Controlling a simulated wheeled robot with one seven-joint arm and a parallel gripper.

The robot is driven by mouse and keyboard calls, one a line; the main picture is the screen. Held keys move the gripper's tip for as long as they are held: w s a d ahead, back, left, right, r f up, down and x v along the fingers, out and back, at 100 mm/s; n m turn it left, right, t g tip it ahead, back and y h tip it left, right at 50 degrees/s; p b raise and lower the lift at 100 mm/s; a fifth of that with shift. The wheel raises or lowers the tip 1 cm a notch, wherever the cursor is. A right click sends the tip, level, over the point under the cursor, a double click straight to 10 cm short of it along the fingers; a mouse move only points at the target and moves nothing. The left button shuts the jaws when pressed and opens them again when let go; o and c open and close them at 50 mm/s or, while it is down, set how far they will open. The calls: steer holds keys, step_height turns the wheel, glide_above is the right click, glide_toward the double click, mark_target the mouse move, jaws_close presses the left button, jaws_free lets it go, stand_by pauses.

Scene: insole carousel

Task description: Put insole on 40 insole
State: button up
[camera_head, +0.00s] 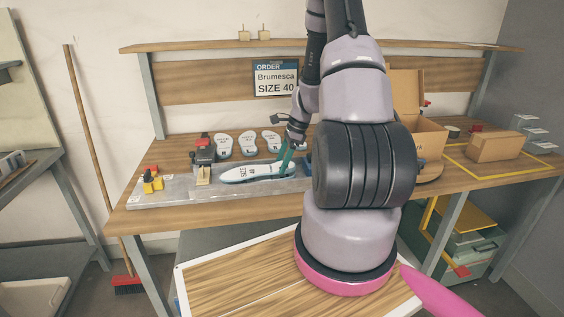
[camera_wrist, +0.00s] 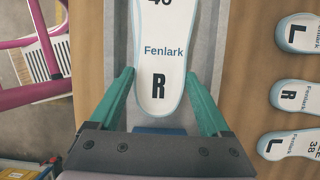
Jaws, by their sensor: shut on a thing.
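A white insole (camera_head: 250,172) with a pale blue rim lies over the grey metal plate (camera_head: 150,191) on the workbench. In the wrist view the insole (camera_wrist: 160,35) reads "Fenlark", "R" and a partly cut-off "40". My gripper (camera_head: 287,158) is at its right end in the head view. In the wrist view my gripper (camera_wrist: 159,78) has its green fingers on both sides of the heel, shut on it. Whether the insole touches the plate is unclear. Three more insoles (camera_head: 222,146) (camera_head: 247,143) (camera_head: 271,141) lie behind the plate.
An order sign (camera_head: 275,78) reads "Brumesca SIZE 40". A clamp-like device (camera_head: 204,152) stands by the insole's left end. Yellow and red parts (camera_head: 152,181) sit at the plate's left. An open carton (camera_head: 428,133) and a closed box (camera_head: 494,147) stand on the right.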

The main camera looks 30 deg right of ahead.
steer(key=shift+f, duration=0.6)
steer(key=o, duration=1.3)
steer(key=shift+r, duration=0.1)
steer(key=v, duration=1.3)
steer(key=s+a+r+n+t, duration=0.1)
steer(key=a+r+n, duration=0.4)
steer(key=r, duration=0.5)
steer(key=s+a+r+n+t, duration=0.1)
steer(key=s+a+r+n, duration=0.3)
steer(key=s+r, duration=0.1)
steer(key=s+a+r+n+t+h, duration=0.1)
steer(key=s+a+r+n+t, duration=0.1)
steer(key=s+a+r+n, duration=0.2)
steer(key=s+a+r+n+t+h, duration=0.1)
steer(key=s+a+r+n, duration=0.3)
steer(key=s+r, duration=0.4)
steer(key=shift+s+a+n+t, duration=0.3)
steer(key=shift+s+a+t, duration=0.15)
steer(key=shift+a+t, duration=0.2)
